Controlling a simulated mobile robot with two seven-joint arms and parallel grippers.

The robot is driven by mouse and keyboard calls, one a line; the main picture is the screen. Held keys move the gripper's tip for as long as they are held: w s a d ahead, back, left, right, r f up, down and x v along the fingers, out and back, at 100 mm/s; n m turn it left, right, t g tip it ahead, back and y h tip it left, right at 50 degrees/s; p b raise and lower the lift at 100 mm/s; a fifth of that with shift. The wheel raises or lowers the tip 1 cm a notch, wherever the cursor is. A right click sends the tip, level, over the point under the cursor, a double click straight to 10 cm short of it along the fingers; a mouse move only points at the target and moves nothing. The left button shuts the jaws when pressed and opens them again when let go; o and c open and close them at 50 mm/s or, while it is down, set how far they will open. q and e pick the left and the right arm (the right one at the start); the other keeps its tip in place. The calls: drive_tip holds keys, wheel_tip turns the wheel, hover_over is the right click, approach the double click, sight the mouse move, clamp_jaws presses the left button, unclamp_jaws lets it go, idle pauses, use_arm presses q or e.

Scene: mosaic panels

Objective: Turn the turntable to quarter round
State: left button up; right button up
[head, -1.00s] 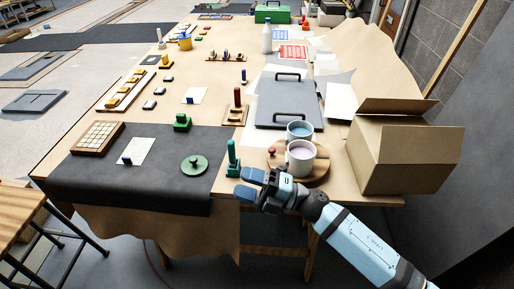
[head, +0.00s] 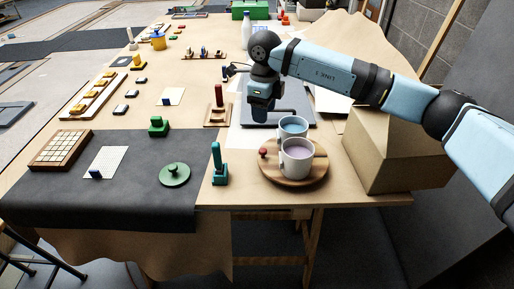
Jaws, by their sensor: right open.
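The turntable (head: 273,172) is a round wooden board at the front right of the table. A small red knob (head: 263,152) stands at its left edge. A mug with blue contents (head: 293,128) stands toward its back, and a mug with purple contents (head: 297,157) stands in front of it. My right gripper (head: 259,116) points down over the grey board, behind and left of the mugs and apart from them. It is open and its fingertips are small in view. My left gripper is not in view.
A teal upright clamp-like piece (head: 218,172) stands just left of the turntable. A cardboard box (head: 395,155) is close on the right. The grey board (head: 300,105) with handles lies behind. A green knobbed disc (head: 174,175) lies on the dark mat (head: 130,200).

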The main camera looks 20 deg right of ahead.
sight(263, 150)
wheel_tip(263, 150, down, 14)
drive_tip(key=shift+r+p, duration=0.25)
drive_tip(key=shift+p, duration=0.2)
drive_tip(key=shift+s, duration=0.1)
clamp_jaws()
